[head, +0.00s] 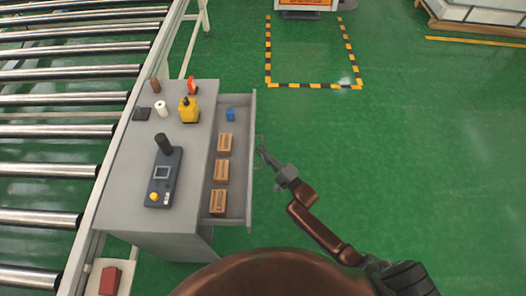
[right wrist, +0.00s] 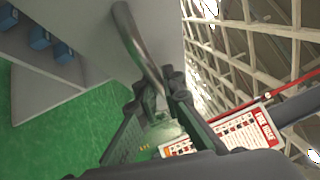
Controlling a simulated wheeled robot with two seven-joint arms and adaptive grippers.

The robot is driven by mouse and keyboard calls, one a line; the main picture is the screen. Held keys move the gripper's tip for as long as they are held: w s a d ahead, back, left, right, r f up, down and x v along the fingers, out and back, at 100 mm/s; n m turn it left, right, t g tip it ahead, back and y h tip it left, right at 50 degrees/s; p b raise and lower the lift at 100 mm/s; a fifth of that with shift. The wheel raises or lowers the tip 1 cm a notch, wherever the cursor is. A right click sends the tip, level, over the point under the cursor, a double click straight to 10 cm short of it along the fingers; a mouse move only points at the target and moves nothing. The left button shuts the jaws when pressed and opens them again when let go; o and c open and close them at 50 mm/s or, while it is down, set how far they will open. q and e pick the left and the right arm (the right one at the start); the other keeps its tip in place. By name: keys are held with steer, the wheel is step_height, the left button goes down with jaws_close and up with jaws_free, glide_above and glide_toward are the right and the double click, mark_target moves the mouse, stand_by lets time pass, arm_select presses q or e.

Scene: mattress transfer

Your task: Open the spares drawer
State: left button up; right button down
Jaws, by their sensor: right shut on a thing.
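The spares drawer (head: 238,165) stands pulled out from the right side of the grey cabinet (head: 187,215). Several brown boxes (head: 221,171) and a small blue item (head: 230,115) lie inside it. My right gripper (head: 260,152) is at the drawer's outer front face. In the right wrist view the gripper (right wrist: 160,110) is shut on the metal bar handle (right wrist: 140,45), which runs up from between its fingers to the grey drawer front (right wrist: 85,25). My left gripper is not in view.
On the cabinet top are a dark control device (head: 163,177), a yellow item (head: 188,110) and a white roll (head: 161,109). A roller conveyor (head: 60,120) runs along the left. The green floor (head: 420,160) to the right is clear.

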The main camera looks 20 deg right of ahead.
steer(key=shift+d+f, duration=0.1)
steer(key=shift+d, duration=0.1)
steer(key=c, duration=2.3)
jaws_free()
steer(key=shift+c, duration=0.2)
steer(key=shift+s, duration=0.15)
steer(key=v, duration=1.2)
